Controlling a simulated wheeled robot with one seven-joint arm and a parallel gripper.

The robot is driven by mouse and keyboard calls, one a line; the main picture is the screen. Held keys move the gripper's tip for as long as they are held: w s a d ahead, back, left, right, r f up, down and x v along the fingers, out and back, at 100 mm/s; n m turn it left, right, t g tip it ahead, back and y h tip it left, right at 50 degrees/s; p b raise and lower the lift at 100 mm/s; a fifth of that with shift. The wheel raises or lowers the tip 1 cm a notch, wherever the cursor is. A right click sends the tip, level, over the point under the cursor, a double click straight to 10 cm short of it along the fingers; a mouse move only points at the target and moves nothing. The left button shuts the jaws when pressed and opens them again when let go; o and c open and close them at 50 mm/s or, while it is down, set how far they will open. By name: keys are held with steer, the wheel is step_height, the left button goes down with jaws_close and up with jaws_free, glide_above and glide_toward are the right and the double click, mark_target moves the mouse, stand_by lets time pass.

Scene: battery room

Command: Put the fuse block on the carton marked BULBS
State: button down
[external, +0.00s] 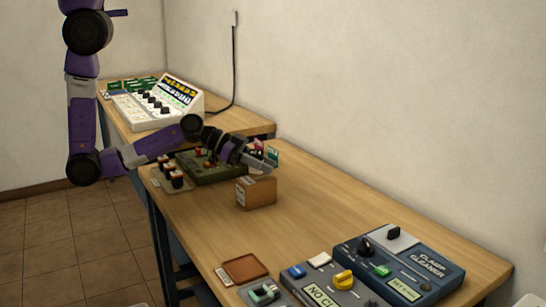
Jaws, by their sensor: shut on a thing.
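A small brown carton (258,193) stands on the long wooden table, with a pale label on its left side that is too small to read. My gripper (262,165) is just above the carton's top, reaching in from the left and tilted down to the right. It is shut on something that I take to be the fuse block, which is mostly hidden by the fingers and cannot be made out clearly. Whether the held thing touches the carton, I cannot tell. Small red and green pieces (272,154) show right behind the fingertips.
A dark green panel (215,174) and a tray with black knobs (172,180) lie left of the carton. A brown square tray (245,267), grey control boxes and a blue box (400,262) fill the near end. Bare table lies right of the carton. A white console (160,103) stands behind.

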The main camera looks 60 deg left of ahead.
steer(key=shift+f, duration=0.85)
steer(key=shift+f, duration=0.15)
steer(key=c, duration=1.1)
jaws_free()
